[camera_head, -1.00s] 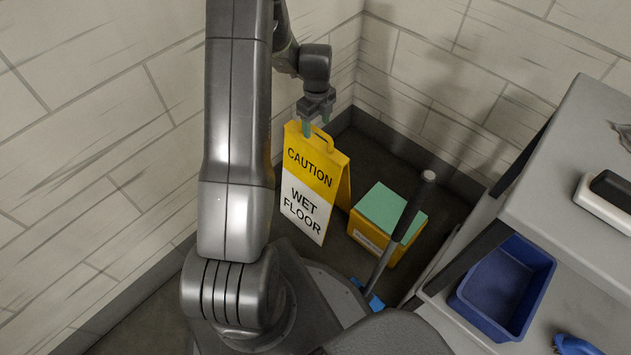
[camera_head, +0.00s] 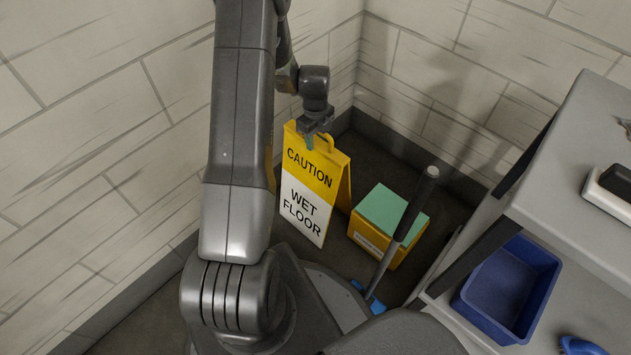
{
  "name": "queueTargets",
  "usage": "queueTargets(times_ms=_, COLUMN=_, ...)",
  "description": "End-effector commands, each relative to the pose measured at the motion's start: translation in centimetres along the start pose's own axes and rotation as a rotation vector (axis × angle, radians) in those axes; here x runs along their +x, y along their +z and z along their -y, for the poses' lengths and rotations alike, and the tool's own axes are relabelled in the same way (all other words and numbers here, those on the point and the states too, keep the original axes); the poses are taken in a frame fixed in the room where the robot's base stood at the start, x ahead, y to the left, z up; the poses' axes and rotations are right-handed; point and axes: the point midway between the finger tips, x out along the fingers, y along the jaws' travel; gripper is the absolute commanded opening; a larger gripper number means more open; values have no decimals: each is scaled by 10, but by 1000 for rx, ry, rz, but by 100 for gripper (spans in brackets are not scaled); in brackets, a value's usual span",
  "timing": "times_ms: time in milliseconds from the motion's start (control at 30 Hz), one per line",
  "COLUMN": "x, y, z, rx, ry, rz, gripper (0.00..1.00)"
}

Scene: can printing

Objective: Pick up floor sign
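The floor sign (camera_head: 311,193) is a yellow and white folding board reading "CAUTION WET FLOOR". It stands upright on the dark floor near the wall corner, with a handle loop at its top. My gripper (camera_head: 312,141) is at the top edge of the sign, just left of the handle, pointing down.
A yellow box with a green top (camera_head: 388,222) stands right of the sign. A dark handle (camera_head: 405,222) with a blue foot leans in front of it. A grey shelf unit with a blue bin (camera_head: 508,290) is at right. Tiled walls close in behind and left.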

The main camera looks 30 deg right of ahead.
Motion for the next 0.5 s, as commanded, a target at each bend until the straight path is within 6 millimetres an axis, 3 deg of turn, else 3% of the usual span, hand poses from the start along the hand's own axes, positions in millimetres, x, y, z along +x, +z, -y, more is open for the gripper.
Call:
queueTargets(times_ms=33, x=0, y=0, z=0, rx=0, ry=0, rz=0, gripper=21)
queueTargets(times_ms=133, x=0, y=0, z=0, rx=0, ry=0, rz=0, gripper=1)
queueTargets(times_ms=500, x=-1, y=0, z=1, rx=0, ry=-2, rz=1, gripper=0)
